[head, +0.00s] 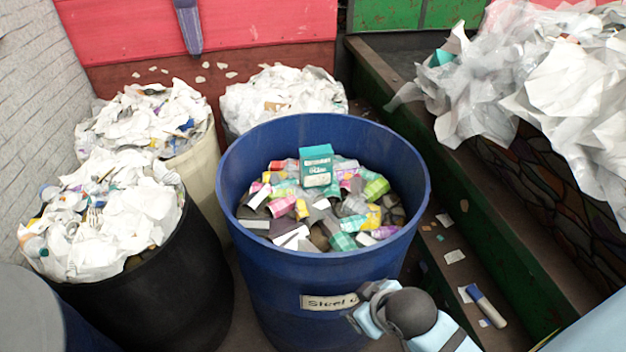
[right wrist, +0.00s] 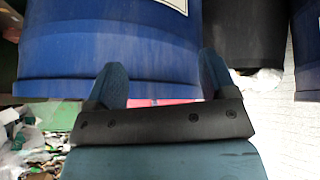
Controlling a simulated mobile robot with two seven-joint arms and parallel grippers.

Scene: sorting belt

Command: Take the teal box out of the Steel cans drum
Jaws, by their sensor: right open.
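The teal box (head: 316,166) stands upright on top of the mixed waste inside the blue Steel cans drum (head: 325,285), near its middle back. Its top sticks up above the cartons and cans around it. The drum's label is partly covered by my right arm. My right gripper (head: 362,306) is low in front of the drum, outside it, well below the rim and away from the box. In the right wrist view its two fingers (right wrist: 165,85) are apart and empty, with the blue drum wall (right wrist: 110,45) beyond them. My left gripper is not in view.
A black drum (head: 150,300) full of crumpled paper and bottles stands at left, a cream bin (head: 195,165) behind it. Another paper-filled bin (head: 280,100) stands behind the blue drum. Paper and plastic (head: 560,80) heap at right beside a green-edged ledge (head: 405,115).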

